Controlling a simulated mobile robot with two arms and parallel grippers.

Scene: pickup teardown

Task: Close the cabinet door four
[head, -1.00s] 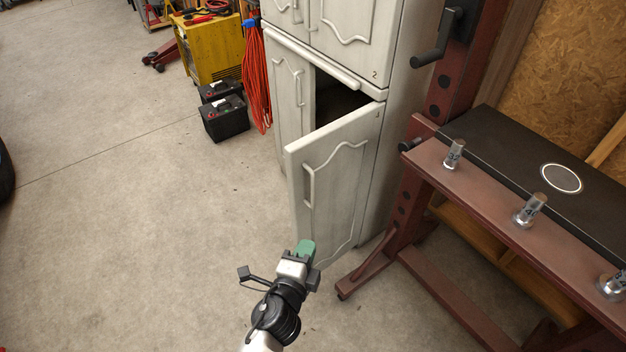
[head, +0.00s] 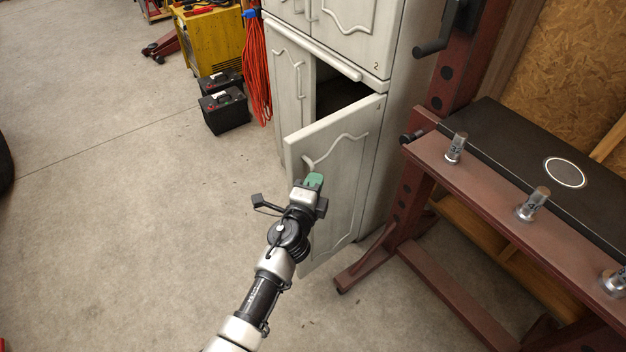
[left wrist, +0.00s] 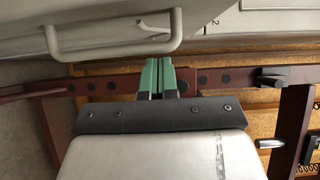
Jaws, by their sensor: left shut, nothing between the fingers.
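The grey-white cabinet has a lower right door (head: 345,190) that stands open, swung out toward me, with a dark gap (head: 340,95) above and behind it. A small mark shows at its upper right corner, too small to read surely. My left gripper (head: 315,181) is shut and empty, with green fingertips in front of the door near its handle. In the left wrist view the fingertips (left wrist: 157,75) are together just beside the bar handle (left wrist: 115,48); I cannot tell whether they touch it. My right gripper is not in view.
The lower left door (head: 290,90) looks shut. A dark red press frame with a bench (head: 480,185) stands close to the right. Black batteries (head: 224,110), an orange cable (head: 257,75) and a yellow machine (head: 211,45) stand at the back left. The floor at left is clear.

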